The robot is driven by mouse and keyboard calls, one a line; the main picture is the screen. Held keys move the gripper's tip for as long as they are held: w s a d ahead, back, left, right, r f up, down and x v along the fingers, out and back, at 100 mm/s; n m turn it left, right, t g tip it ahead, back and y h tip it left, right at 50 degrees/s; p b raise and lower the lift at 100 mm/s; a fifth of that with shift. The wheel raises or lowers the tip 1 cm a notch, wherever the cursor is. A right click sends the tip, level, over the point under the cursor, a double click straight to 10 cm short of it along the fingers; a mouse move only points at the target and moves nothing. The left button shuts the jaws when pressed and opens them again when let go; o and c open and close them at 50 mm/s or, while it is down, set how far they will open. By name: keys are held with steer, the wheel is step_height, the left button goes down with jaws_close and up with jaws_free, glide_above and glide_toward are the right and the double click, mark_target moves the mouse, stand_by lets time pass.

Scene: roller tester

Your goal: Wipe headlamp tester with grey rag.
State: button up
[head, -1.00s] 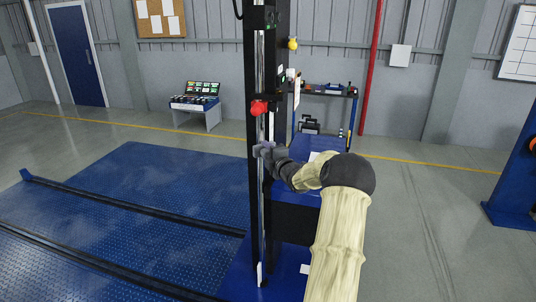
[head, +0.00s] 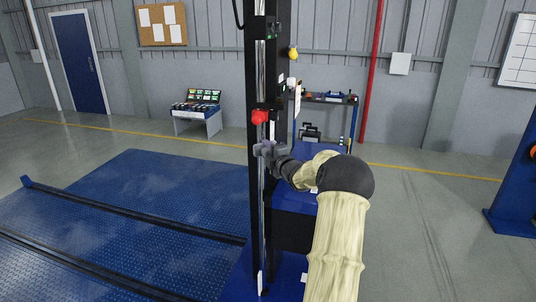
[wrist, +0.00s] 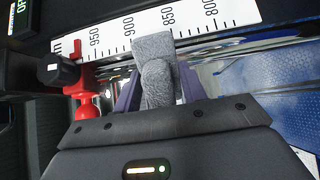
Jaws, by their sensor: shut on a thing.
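The headlamp tester is a tall black column (head: 255,85) with a bright metal rail, standing on a blue base. A red knob (head: 259,117) sits on the column, just above my gripper. My gripper (head: 267,150) is at the rail, shut on the grey rag. In the wrist view the rag (wrist: 155,65) is a bunched grey cloth between the fingers, over the lower edge of a white number scale (wrist: 190,24) and next to the metal rail (wrist: 225,45). The red knob (wrist: 87,108) is left of the rag there. Whether the rag presses on the surface I cannot tell.
A blue floor plate with dark rails (head: 150,200) lies left of the column. A shelf trolley (head: 335,98) stands behind it, and a small table with a case (head: 197,107) is at the back left. The floor on the right is open up to a blue post (head: 515,190).

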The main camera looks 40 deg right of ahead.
mark_target(263, 138)
steer(key=shift+w+r+p, duration=0.15)
steer(key=shift+r+p, duration=0.4)
steer(key=shift+r, duration=1.35)
steer(key=shift+b, duration=0.5)
steer(key=shift+f, duration=0.1)
step_height(263, 138, down, 4)
steer(key=b, duration=0.4)
step_height(263, 138, down, 3)
steer(key=b, duration=0.4)
steer(key=shift+f+b, duration=0.2)
steer(key=shift+b, duration=0.1)
